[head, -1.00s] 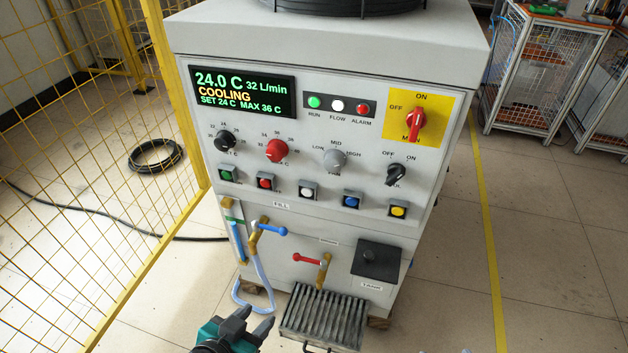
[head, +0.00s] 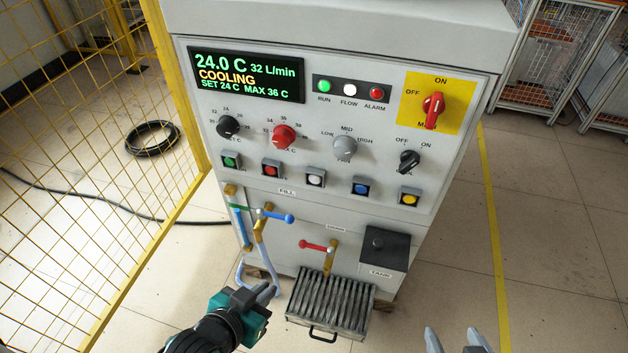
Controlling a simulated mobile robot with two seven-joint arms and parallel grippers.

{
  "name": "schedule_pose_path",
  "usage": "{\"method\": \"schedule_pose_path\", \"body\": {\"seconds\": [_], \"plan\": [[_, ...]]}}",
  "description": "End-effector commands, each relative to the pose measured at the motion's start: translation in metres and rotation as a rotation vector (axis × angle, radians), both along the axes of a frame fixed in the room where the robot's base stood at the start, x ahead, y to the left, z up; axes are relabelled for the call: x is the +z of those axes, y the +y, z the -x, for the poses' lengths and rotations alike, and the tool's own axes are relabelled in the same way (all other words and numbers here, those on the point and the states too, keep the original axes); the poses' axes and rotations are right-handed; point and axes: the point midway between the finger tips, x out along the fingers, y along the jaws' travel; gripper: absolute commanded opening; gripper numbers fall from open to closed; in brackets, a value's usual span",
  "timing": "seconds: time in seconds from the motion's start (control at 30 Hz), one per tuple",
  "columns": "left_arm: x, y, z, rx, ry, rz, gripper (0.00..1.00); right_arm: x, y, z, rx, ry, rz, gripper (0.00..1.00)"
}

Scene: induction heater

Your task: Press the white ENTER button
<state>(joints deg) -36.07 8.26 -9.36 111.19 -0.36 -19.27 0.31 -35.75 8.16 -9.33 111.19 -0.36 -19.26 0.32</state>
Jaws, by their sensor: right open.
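The white push button (head: 315,178) sits in the middle of the button row on the cabinet's front panel, between a red button (head: 271,169) and a blue button (head: 361,187). Its label is hidden or too small to read. My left gripper (head: 268,290) is low in front of the cabinet, left of the drain grate and well below the button. Its two fingers show at an angle, and their gap is unclear. My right gripper (head: 456,340) is at the bottom edge, right of the cabinet, fingers apart and empty. Neither gripper touches the panel.
A green button (head: 230,161) and a yellow button (head: 409,197) end the row. Knobs (head: 345,148) stick out above it. Blue (head: 278,216) and red (head: 318,246) valve levers and the grate (head: 330,305) jut out below. A yellow mesh fence (head: 80,190) stands left.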

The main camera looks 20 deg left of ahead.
Motion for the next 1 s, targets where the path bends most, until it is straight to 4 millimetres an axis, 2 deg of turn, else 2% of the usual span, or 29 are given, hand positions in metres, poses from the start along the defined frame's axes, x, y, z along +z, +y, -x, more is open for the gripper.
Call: {"method": "schedule_pose_path", "body": {"seconds": [1.0], "plan": [[0.0027,-0.0003,-0.0047,0.001,-0.010,0.001,0.00,-0.0007,-0.0002,0.0009,0.000,0.002,0.000,0.72]]}}
